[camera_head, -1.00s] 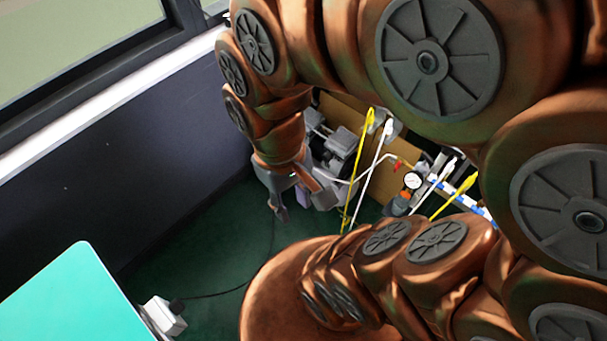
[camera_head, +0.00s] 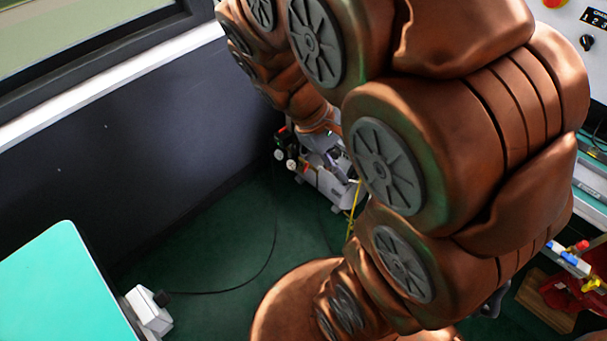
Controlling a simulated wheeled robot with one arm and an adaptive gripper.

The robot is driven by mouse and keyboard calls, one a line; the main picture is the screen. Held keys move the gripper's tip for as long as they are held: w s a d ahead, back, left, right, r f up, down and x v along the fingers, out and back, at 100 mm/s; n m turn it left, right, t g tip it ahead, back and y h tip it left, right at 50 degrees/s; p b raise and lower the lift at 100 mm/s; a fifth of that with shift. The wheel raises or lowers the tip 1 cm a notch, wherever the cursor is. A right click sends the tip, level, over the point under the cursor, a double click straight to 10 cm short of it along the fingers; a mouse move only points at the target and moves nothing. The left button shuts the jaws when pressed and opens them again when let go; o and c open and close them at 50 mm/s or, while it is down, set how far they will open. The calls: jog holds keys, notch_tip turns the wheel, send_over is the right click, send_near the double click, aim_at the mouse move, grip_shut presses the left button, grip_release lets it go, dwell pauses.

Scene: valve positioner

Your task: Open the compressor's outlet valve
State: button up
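The compressor (camera_head: 326,186) is a light grey unit on the floor near the wall, partly hidden behind my copper-coloured arm. Small round gauges (camera_head: 291,165) and a small red part sit at its left side. I cannot tell whether that red part is the outlet valve; no valve handle shows clearly. My gripper (camera_head: 325,146), dark grey, is at the end of the arm, above or against the compressor's top. It blends with the compressor, and its fingers cannot be made out. Whether it touches anything cannot be told.
A dark wall with a window ledge runs along the left. A teal tabletop (camera_head: 55,290) is at lower left, with a white socket box (camera_head: 148,310) and a black cable on the green floor. A bench with red parts (camera_head: 580,290) is at right.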

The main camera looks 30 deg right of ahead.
jog(key=w+d+f+n+h+b, duration=0.45)
jog(key=w+d+f+b, duration=0.25)
jog(key=w+f+b, duration=0.35)
jog(key=w+d+f+n+h+b, duration=0.3)
jog(key=w+d+f+h+b, duration=0.3)
jog(key=w+f, duration=0.65)
jog(key=n+t+h+b, duration=0.3)
jog(key=n+t+b, duration=0.65)
jog(key=b, duration=0.85)
send_near(305, 167)
jog(key=shift+n+g, duration=0.55)
jog(key=shift+n, duration=0.35)
jog(key=x, duration=0.7)
jog(key=shift+w+d+r, duration=0.2)
jog(key=shift+w+r, duration=0.05)
jog(key=shift+w, duration=0.05)
jog(key=shift+x, duration=0.75)
jog(key=shift+r, duration=0.15)
grip_shut()
